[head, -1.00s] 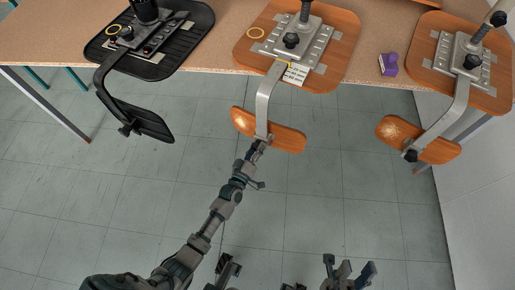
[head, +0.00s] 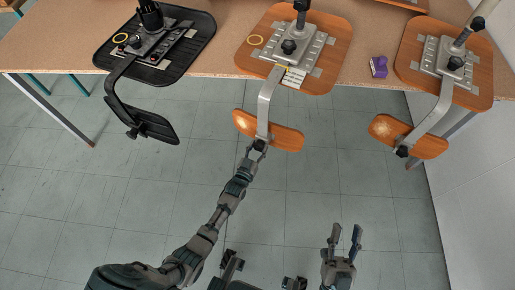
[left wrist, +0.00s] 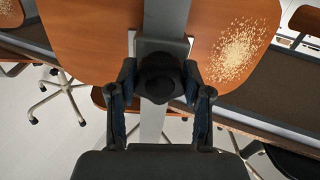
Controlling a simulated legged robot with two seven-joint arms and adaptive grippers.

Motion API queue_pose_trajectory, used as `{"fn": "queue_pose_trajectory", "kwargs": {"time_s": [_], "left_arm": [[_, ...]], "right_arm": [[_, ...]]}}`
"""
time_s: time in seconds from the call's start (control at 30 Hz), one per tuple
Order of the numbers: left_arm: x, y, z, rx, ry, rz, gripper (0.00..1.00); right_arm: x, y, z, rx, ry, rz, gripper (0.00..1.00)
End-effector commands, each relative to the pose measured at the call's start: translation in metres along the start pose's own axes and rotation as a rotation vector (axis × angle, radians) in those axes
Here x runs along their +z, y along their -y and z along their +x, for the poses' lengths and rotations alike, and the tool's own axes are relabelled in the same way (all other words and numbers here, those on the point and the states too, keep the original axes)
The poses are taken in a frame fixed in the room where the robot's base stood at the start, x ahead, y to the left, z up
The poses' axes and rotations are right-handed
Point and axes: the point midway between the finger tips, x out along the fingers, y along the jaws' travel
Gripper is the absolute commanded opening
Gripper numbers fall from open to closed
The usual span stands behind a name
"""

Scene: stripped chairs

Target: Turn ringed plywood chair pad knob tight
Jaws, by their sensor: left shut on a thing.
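The black pad knob (left wrist: 160,77) sits on the bar in front of the pad. My left gripper (head: 259,146) is shut on this knob, one finger on each side in the left wrist view (left wrist: 160,75). My right gripper (head: 346,234) is open and empty, low in the head view, away from the chairs.
A plywood chair (head: 470,85) without a visible ring lies at right. A purple block (head: 379,66) sits on the table (head: 225,60). The floor in front is clear.

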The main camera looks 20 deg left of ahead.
Motion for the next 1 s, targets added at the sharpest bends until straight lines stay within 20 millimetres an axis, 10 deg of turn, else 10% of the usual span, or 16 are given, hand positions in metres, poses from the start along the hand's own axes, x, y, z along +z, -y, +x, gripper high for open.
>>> {"fn": "queue_pose_trajectory", "kwargs": {"time_s": [0.9, 0.93, 1.0], "left_arm": [[0.000, 0.001, 0.000, -0.003, 0.000, 0.185, 0.14], [0.000, 0.001, 0.000, -0.003, 0.000, 0.184, 0.52], [0.000, 0.000, 0.000, -0.003, 0.000, 0.184, 0.69]], "right_arm": [[0.015, -0.003, 0.003, 0.002, 0.097, -0.007, 0.40], [0.015, -0.003, 0.003, 0.002, 0.097, -0.007, 0.40], [0.015, -0.003, 0.003, 0.002, 0.096, -0.007, 0.40]]}}
